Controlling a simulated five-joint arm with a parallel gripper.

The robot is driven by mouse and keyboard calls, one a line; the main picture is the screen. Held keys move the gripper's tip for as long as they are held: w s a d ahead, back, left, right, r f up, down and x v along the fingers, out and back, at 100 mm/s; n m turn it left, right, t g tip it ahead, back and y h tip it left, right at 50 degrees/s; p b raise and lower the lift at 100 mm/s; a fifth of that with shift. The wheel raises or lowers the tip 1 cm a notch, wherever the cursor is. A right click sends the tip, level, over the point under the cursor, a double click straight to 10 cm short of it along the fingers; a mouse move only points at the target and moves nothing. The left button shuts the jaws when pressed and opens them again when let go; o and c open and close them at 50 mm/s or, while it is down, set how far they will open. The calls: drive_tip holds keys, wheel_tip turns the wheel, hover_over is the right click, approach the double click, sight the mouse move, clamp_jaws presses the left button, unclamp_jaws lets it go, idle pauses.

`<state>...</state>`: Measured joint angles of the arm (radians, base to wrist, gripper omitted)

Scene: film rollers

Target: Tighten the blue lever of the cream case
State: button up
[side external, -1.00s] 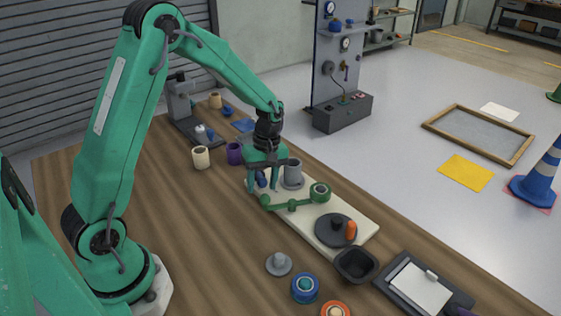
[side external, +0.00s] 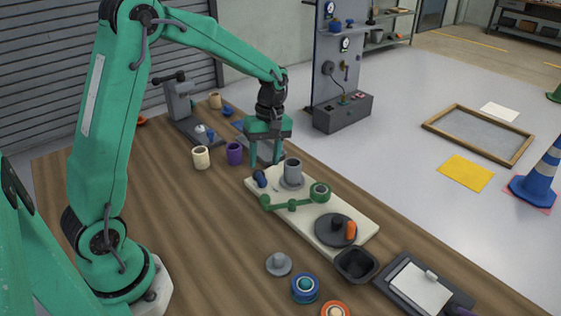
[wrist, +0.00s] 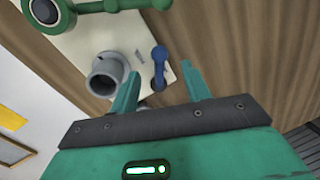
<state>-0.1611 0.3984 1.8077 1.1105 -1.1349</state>
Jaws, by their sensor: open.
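The cream case (side external: 310,229) is a long flat board on the wooden table. Its blue lever (side external: 260,178) is at the far left end, beside a grey cylinder (side external: 292,170). In the wrist view the blue lever (wrist: 159,66) has a round head and a short arm, by the case's edge. A small pale pointed mark (wrist: 139,56) is beside it. My gripper (side external: 264,163) is open and empty, just above that end of the case. In the wrist view my gripper (wrist: 160,70) has its fingertips apart, with the lever showing between them; contact cannot be told.
Purple (side external: 235,153) and cream cups (side external: 201,158) stand left of my gripper. The table's left middle is clear.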

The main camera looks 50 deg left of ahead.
drive_tip(key=shift+c, duration=0.2)
drive_tip(key=shift+w, duration=0.15)
clamp_jaws()
drive_tip(key=w+r+m+g, duration=0.1)
drive_tip(key=w+r+m, duration=0.3)
drive_tip(key=m, duration=0.9)
drive_tip(key=shift+w+a+r+m, duration=0.2)
drive_tip(key=shift+w+a+m, duration=0.1)
drive_tip(key=shift+w, duration=0.1)
